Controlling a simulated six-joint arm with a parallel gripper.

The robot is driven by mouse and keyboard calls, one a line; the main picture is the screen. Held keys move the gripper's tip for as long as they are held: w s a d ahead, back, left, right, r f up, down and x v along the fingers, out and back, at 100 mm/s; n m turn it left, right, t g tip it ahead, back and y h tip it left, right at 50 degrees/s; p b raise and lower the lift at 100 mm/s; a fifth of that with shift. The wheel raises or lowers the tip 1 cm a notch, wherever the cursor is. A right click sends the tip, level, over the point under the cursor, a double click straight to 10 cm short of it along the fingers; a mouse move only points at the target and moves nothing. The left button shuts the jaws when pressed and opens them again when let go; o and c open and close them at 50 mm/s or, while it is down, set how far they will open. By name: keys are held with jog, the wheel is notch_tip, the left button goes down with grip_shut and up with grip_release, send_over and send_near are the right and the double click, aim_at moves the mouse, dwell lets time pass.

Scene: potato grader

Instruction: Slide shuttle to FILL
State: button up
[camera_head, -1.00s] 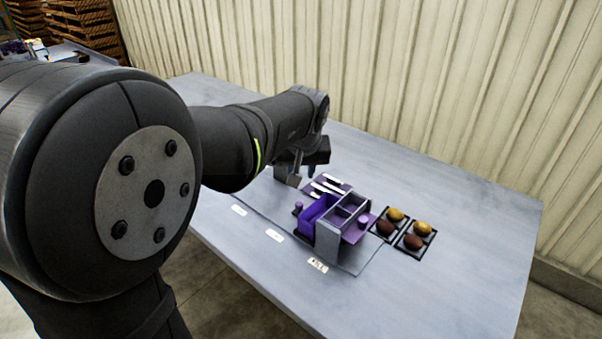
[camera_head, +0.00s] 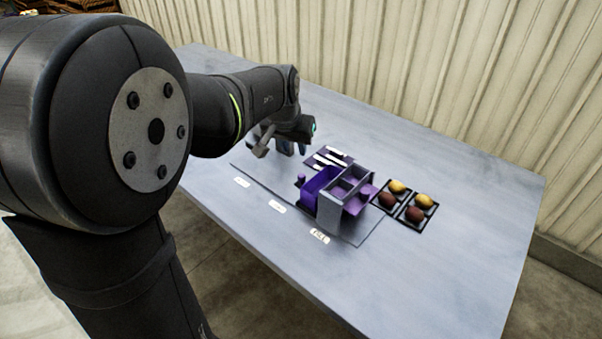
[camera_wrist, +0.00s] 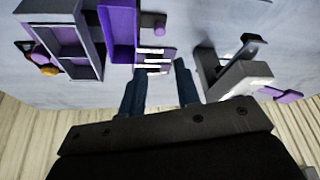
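The purple shuttle (camera_head: 322,180) is an open-topped box with a small purple knob (camera_head: 301,180) on its left side. It sits against the left side of a grey-framed hopper unit (camera_head: 329,214). The label nearest that unit (camera_head: 319,236) appears to read FILL. My gripper (camera_head: 294,149) is above the table, up and left of the shuttle, apart from it. In the wrist view its two fingers (camera_wrist: 160,86) are spread and empty. There the shuttle (camera_wrist: 120,32) and knob (camera_wrist: 159,28) lie beyond the fingertips, the shuttle to the left.
A purple plate with white strips (camera_head: 330,157) lies behind the shuttle. Two black trays (camera_head: 409,221) of yellow and brown potatoes are at right. Two other labels (camera_head: 277,206) line the front edge. A grey block (camera_wrist: 237,82) is right of the fingers. The table's right is clear.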

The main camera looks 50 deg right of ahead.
aim_at(302, 175)
jog(key=x, duration=1.5)
jog(key=shift+w+d, duration=0.1)
jog(key=shift+c, duration=0.4)
